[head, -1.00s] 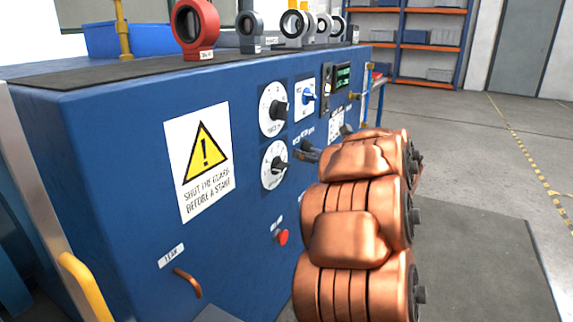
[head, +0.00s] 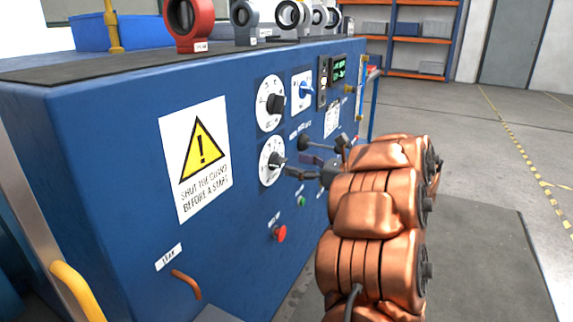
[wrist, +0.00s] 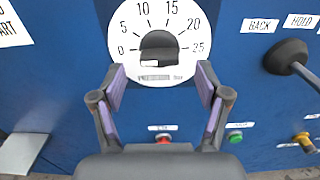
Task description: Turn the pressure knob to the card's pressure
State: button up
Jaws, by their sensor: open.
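The pressure knob (wrist: 160,45) is black, on a white round dial (wrist: 185,72) marked 0 to 25 bar. A pale patch shows at the knob's lower left; I cannot read the setting surely. In the head view this is the lower dial (head: 266,176) on the blue panel. My gripper (wrist: 161,80) is open and empty, with its fingers just below the knob, one to each side. In the head view my gripper (head: 287,168) reaches the lower dial from the right. A white card (head: 332,118) hangs on the panel, too small to read.
Above is another dial (head: 270,103), with a blue switch (head: 302,89) and a green-lit display (head: 339,69) beside it. A black lever (wrist: 287,57) sticks out at right. Red (wrist: 163,139) and green (wrist: 235,137) buttons sit below.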

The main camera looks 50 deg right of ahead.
aim_at(285, 162)
jog(key=shift+x, duration=1.7)
jog(key=c, duration=1.2)
